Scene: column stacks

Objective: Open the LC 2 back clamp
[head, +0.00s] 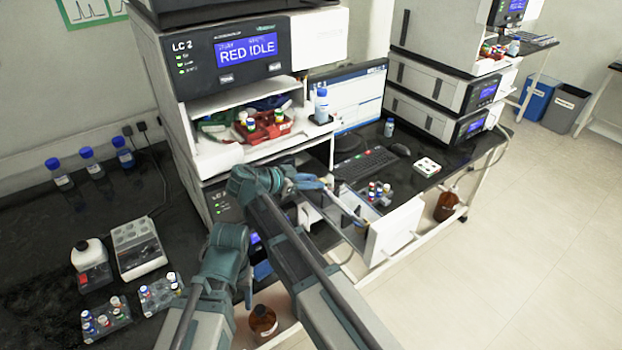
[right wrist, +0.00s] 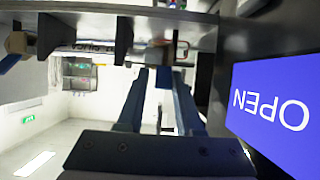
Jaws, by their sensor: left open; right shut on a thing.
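The LC 2 stack (head: 180,70) stands left of centre, its upper display reading "RED IDLE". Its lower bay is open, with a pulled-out drawer with a white front (head: 394,236). My right gripper (head: 312,183) reaches in at the bay; in the right wrist view its two fingers (right wrist: 160,88) close on a clamp (right wrist: 160,52) with a tan block under a metal rail. Which clamp this is, front or back, I cannot tell. Another clamp (right wrist: 17,44) with a blue lever hangs at the left. My left gripper (head: 243,288) is low in front of the stack, open, fingertips unclear.
A blue "OPEN" display (right wrist: 277,103) is close at the right of the right wrist view. A red vial tray (head: 266,130) sits on the shelf above the bay. A monitor (head: 358,98) and keyboard (head: 365,165) stand right. Vial racks (head: 105,315) lie on the left bench.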

